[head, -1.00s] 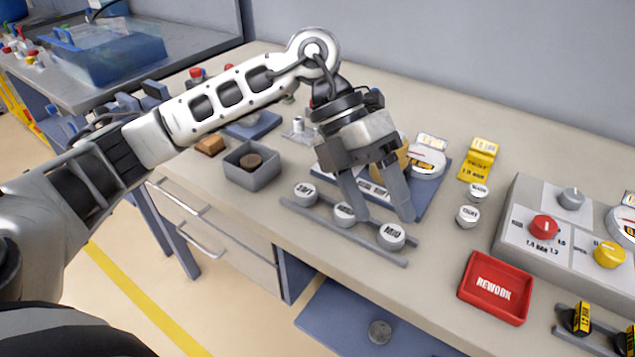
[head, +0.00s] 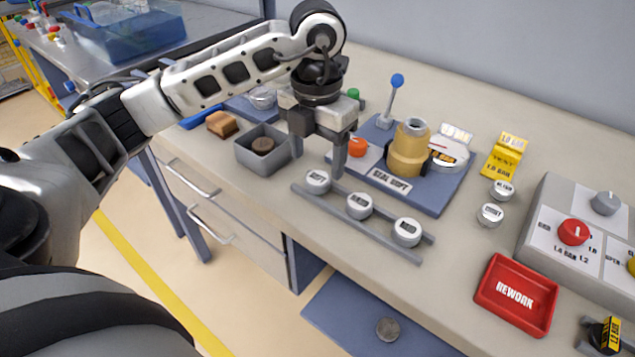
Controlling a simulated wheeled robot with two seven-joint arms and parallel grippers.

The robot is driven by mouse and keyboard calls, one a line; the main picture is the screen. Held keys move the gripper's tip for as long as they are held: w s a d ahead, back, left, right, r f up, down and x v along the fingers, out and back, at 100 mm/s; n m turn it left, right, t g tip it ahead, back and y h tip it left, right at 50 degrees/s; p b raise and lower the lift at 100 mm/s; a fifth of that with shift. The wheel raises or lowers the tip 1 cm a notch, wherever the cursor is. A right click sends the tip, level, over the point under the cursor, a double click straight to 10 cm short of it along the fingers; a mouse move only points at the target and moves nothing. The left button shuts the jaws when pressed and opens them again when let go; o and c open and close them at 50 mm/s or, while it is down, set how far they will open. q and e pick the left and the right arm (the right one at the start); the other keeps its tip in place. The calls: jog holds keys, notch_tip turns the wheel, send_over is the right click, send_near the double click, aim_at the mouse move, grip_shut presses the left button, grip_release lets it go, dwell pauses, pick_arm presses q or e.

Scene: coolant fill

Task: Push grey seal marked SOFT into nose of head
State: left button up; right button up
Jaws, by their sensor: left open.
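The seal marked SOFT (head: 318,181) sits at the left end of a two-bar grey rail (head: 345,228). It shows a whitish round top with dark lettering and a grey side. Two similar round pieces (head: 359,206) (head: 407,232) stand to its right on the rail. The brass-coloured head (head: 408,152) stands upright on a blue plate (head: 440,195) labelled SEAL SOFT, its narrower nose at the top. My left gripper (head: 320,166) is open and empty, pointing down just behind the SOFT seal. Its fingers appear apart from the seal. My right gripper is not in view.
A blue-knobbed lever (head: 394,95) and a round gauge (head: 449,154) stand by the head. A grey box (head: 263,150) lies left of the rail. A red REWORK tray (head: 516,295) and a control box (head: 575,225) are on the right.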

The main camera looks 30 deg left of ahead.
aim_at(318, 178)
pick_arm(q)
jog(key=shift+f+p, duration=0.4)
jog(key=shift+f, duration=2.35)
jog(key=c, duration=1.1)
